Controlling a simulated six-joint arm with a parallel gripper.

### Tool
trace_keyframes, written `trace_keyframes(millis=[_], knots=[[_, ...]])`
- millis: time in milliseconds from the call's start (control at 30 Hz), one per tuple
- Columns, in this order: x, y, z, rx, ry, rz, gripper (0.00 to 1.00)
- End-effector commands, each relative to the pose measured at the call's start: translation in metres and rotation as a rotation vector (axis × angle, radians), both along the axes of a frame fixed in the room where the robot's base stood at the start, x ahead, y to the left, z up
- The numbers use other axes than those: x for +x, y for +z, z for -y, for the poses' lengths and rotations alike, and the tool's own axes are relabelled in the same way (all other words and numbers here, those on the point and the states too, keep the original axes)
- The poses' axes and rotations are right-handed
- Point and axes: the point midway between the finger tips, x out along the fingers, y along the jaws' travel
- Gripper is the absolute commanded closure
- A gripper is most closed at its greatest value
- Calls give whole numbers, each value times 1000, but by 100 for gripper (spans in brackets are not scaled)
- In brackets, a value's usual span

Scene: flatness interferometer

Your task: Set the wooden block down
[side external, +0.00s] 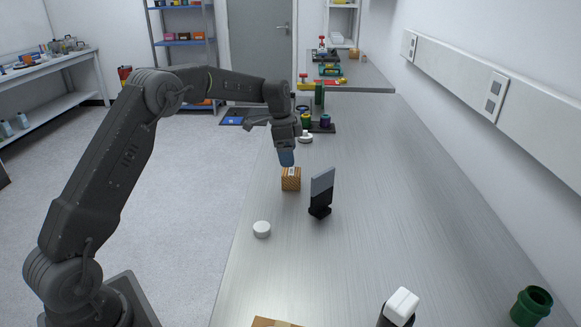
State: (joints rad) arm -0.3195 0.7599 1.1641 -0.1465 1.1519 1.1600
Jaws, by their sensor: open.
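The wooden block (291,183) is a small striped brown cube with a pale mark on its top. It rests on the grey bench (400,200), near the bench's left edge. My gripper (287,162) points down just above the block, with bluish fingertips. It is open, and the block sits below the fingertips. The exact gap between the fingertips and the block is hard to tell from this angle.
A dark upright plate on a black stand (321,192) stands close to the block's right. A white round puck (262,229) lies nearer the camera. A green cup (531,305) and a white-topped item (400,307) are at front right. The bench's middle right is clear.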

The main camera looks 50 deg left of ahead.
Motion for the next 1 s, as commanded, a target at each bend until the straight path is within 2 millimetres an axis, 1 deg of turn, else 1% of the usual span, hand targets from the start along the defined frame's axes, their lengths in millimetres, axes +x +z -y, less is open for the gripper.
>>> trace_keyframes(millis=[33, 100, 200, 333, 500, 567, 633, 667, 767, 800, 867, 900, 967, 1000], knots=[[-1, 11, -2, 1, 1, 3, 16], [-2, 24, -3, 2, 2, 3, 16], [-4, 38, -5, 1, 1, 1, 16], [-6, 50, -6, 0, 0, 0, 16], [-7, 56, -5, 0, 2, 0, 16], [-9, 60, -2, 3, 10, 4, 16], [-16, 72, 6, 7, 32, 12, 16], [-22, 79, 11, 9, 46, 18, 16], [-46, 106, 34, 18, 117, 45, 16], [-59, 117, 44, 22, 151, 59, 16], [-81, 131, 59, 24, 205, 78, 16], [-97, 139, 69, 24, 242, 91, 16], [-120, 149, 83, 21, 294, 113, 16], [-137, 154, 91, 19, 329, 128, 16]])
